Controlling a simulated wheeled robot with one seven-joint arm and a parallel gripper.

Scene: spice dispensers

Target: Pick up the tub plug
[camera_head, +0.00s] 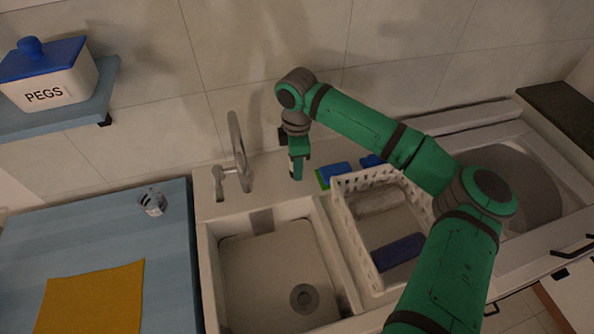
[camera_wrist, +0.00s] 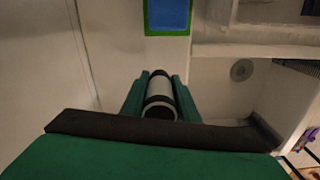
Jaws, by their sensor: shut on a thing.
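In the wrist view my gripper (camera_wrist: 158,95) is shut on a light grey cylinder with black bands, which looks to be the tub plug (camera_wrist: 159,92). The cylinder lies lengthwise between the two green fingers, one on each side. In the head view my gripper (camera_head: 298,170) points down over the back ledge, between the tap and the blue sponge. The held thing is small and mostly hidden there. I cannot tell whether it touches the ledge.
The sink (camera_head: 270,268) with its round drain (camera_head: 303,298) lies in front. The tap (camera_head: 240,160) stands left of my gripper. A blue-and-green sponge (camera_head: 334,173) and a white basket (camera_head: 348,227) are right. A jar (camera_head: 152,202) stands on the blue counter (camera_head: 60,230).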

